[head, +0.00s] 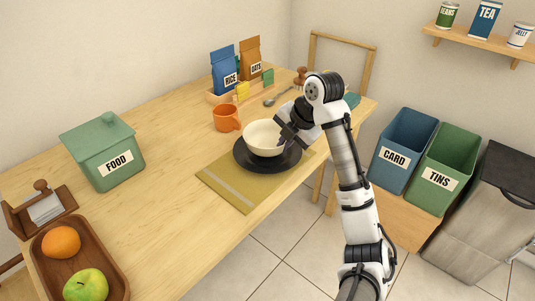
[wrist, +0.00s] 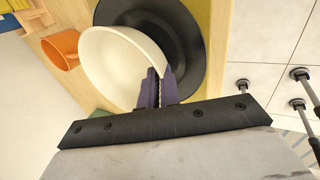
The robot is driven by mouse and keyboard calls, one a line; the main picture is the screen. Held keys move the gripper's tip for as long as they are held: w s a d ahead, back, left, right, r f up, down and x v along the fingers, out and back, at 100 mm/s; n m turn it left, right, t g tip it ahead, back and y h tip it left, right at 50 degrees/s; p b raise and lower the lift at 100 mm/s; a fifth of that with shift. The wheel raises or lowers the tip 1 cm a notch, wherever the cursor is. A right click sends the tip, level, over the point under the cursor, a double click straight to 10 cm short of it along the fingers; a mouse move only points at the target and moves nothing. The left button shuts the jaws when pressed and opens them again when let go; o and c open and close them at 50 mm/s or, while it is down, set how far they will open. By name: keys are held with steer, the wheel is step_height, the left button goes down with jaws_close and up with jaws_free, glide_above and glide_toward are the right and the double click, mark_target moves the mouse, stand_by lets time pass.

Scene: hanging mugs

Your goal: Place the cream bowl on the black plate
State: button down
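The cream bowl (head: 262,136) is upright over the black plate (head: 268,165) in the head view. In the wrist view the bowl (wrist: 115,65) covers the left part of the plate (wrist: 192,45). I cannot tell whether the bowl's base touches the plate. My gripper (head: 283,141) is at the bowl's right side in the head view. In the wrist view its fingers (wrist: 160,87) straddle the bowl's rim, one inside and one outside, closed on the wall. The bowl's base is hidden.
The plate lies on an olive mat (head: 232,188) near the table's front edge. An orange mug (head: 225,118) stands close behind the bowl. A green food box (head: 103,152) and a fruit tray (head: 100,262) are at left. Bare table lies between the box and mat.

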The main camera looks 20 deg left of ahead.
steer(key=shift+f, duration=0.4)
steer(key=shift+f+b, duration=0.25)
steer(key=shift+b, duration=0.05)
steer(key=c, duration=1.2)
jaws_free()
steer(key=shift+c, duration=0.2)
steer(key=p+v, duration=0.1)
steer(key=v, duration=1.2)
steer(key=shift+d+r, duration=0.2)
steer(key=shift+r, duration=0.15)
